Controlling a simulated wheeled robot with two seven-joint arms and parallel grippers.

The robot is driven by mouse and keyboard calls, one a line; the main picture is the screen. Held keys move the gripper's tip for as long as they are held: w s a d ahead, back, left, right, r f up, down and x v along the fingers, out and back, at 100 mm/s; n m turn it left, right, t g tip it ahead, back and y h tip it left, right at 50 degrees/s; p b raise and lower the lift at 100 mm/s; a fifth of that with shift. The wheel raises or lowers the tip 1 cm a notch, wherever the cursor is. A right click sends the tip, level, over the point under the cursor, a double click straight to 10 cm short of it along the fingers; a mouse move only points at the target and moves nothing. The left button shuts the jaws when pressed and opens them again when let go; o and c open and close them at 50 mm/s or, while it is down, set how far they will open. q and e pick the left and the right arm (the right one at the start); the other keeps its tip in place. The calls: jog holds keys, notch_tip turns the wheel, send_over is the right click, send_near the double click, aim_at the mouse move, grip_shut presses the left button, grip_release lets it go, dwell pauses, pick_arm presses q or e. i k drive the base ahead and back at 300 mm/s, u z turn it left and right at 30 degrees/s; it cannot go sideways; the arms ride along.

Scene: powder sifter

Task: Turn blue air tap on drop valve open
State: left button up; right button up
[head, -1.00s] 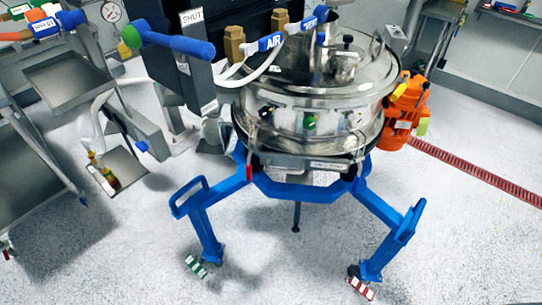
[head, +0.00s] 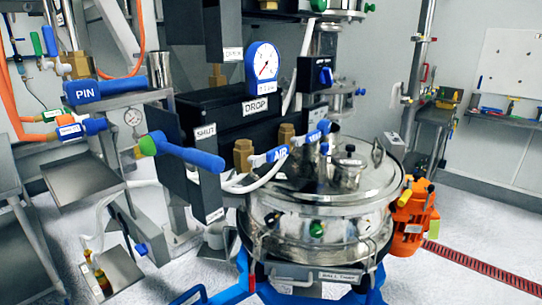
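The drop valve is a black block with a white DROP label (head: 256,106). A blue tap handle labelled AIR (head: 268,157) sits below it, beside a brass fitting (head: 243,154) with a white hose. A second blue labelled handle (head: 317,134) is just right of it; its label is too small to read surely. A larger blue lever with a green end (head: 185,153) points right, near a SHUT label (head: 205,132). Neither of my grippers shows in the head view, so nothing of mine is seen touching the AIR tap.
A steel round sifter (head: 320,215) on a blue frame stands below the valve, with an orange motor (head: 413,218) at its right. A round gauge (head: 264,65) is above the DROP label. A blue PIN handle (head: 110,88) and orange hoses are at left. Open floor lies at right.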

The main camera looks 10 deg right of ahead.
aim_at(276, 154)
jog(key=k, duration=1.15)
jog(key=u, duration=0.75)
jog(key=i, duration=1.65)
jog(key=z, duration=0.85)
